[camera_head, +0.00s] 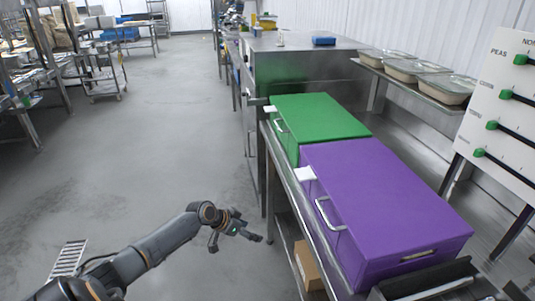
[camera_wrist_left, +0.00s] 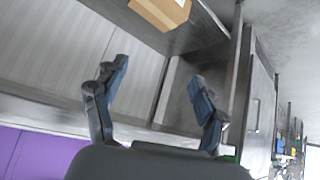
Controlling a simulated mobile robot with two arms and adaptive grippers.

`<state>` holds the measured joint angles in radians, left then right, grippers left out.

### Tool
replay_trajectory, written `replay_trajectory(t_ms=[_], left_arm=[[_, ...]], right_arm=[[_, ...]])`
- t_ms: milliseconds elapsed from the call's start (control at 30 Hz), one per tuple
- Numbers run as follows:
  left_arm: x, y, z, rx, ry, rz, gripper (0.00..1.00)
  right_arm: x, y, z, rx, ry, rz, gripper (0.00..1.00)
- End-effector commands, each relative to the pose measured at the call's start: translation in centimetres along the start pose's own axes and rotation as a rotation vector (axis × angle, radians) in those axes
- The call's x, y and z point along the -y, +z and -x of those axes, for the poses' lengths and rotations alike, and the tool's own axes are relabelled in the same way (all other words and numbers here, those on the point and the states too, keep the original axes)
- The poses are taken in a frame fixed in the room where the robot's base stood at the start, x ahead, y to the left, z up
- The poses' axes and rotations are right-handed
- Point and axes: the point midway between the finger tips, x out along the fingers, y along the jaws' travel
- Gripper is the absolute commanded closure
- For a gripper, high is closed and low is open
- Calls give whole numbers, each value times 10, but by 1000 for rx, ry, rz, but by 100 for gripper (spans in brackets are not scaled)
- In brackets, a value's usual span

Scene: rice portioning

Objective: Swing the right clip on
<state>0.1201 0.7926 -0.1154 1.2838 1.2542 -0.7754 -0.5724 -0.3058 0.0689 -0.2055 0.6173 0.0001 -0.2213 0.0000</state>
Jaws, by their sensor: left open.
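A purple lidded box (camera_head: 385,195) stands on the steel counter. A bent metal bar (camera_head: 328,213) is on its left side, and a metal fitting (camera_head: 418,255) is on its near side. I cannot tell which part, if any, is the right clip. My left gripper (camera_head: 236,242) is open and empty over the floor, left of the counter and apart from the box. In the left wrist view its two fingers (camera_wrist_left: 158,76) are spread with nothing between them. A purple surface (camera_wrist_left: 50,155) shows at the lower left there. My right gripper is not in view.
A green box (camera_head: 318,117) stands behind the purple one. A cardboard box (camera_head: 307,265) sits below the counter, also in the left wrist view (camera_wrist_left: 160,12). Covered trays (camera_head: 400,68) line a right shelf, beside a white panel (camera_head: 500,110).

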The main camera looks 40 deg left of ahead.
Motion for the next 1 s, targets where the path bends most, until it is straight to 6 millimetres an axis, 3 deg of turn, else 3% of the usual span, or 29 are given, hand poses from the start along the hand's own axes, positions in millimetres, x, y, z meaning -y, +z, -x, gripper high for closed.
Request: replay_trajectory(t_ms=[33, 100, 200, 333, 467, 567, 667, 1000], left_arm=[[-1, -45, 28, -46, 31, -43, 28], [-9, -91, 60, -100, 85, -97, 28], [-26, -144, 103, -164, 159, -178, 28], [-49, -190, 149, -222, 238, -270, 28], [-64, -212, 176, -253, 286, -325, 28], [-71, -219, 181, -263, 303, -342, 28], [-75, -223, 173, -267, 307, -344, 28], [-95, -233, 115, -268, 306, -343, 28]], right_arm=[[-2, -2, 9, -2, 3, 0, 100], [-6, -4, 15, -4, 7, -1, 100], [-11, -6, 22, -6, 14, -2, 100], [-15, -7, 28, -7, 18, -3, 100], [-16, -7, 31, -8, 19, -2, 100], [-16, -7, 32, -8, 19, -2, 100], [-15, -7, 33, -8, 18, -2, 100], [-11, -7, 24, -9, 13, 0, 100]])
